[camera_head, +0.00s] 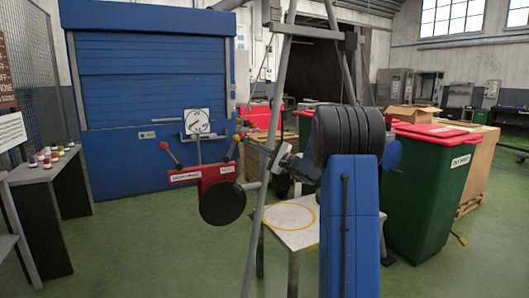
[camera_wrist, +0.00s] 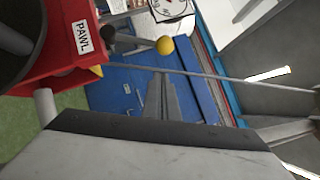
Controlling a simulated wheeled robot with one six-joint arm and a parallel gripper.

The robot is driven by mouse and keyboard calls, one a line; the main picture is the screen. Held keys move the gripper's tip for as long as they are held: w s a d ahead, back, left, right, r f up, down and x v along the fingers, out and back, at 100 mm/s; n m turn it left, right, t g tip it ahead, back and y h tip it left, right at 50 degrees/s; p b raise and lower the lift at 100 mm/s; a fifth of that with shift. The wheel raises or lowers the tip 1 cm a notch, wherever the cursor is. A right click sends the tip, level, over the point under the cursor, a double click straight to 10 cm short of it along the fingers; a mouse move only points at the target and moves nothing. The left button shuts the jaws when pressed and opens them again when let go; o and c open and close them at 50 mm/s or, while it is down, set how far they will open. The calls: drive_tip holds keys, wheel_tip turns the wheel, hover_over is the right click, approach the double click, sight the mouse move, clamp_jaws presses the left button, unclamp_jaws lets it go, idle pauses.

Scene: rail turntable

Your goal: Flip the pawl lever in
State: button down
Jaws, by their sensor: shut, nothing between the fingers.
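The pawl lever is a dark rod with a yellow ball knob (camera_wrist: 164,45), rising from the red box (camera_head: 215,178) by its PAWL label (camera_wrist: 82,38). In the head view the pawl lever (camera_head: 232,149) leans up and to the right, at the box's right end. My gripper (camera_wrist: 161,76) is shut and empty in the wrist view; its grey fingers point toward the yellow knob, with a visible gap in the picture. I cannot tell their distance in depth. In the head view my wrist is right of the box, and the fingertips are hard to make out.
A second lever with a red knob (camera_head: 164,145) stands at the box's left end. A black disc (camera_head: 222,203) with a grey handle is in front of the box. A dial (camera_head: 197,121) stands behind it. A slanted grey pole (camera_head: 265,190) passes close to my wrist.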

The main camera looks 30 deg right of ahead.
drive_tip(key=shift+w+a+r, duration=0.15)
drive_tip(key=shift+a+r, duration=0.3)
drive_tip(key=shift+a, duration=0.3)
drive_tip(key=shift+w+a+r, duration=0.15)
drive_tip(key=shift+a+r, duration=0.25)
drive_tip(key=shift+a, duration=0.35)
drive_tip(key=w+a+r+n+g+h, duration=0.1)
drive_tip(key=a+r+n+g+h, duration=0.2)
drive_tip(key=a+n, duration=0.6)
drive_tip(key=shift+a+r+g, duration=0.7)
drive_tip(key=shift+a+g, duration=0.15)
drive_tip(key=shift+g, duration=0.35)
drive_tip(key=shift+a, duration=0.1)
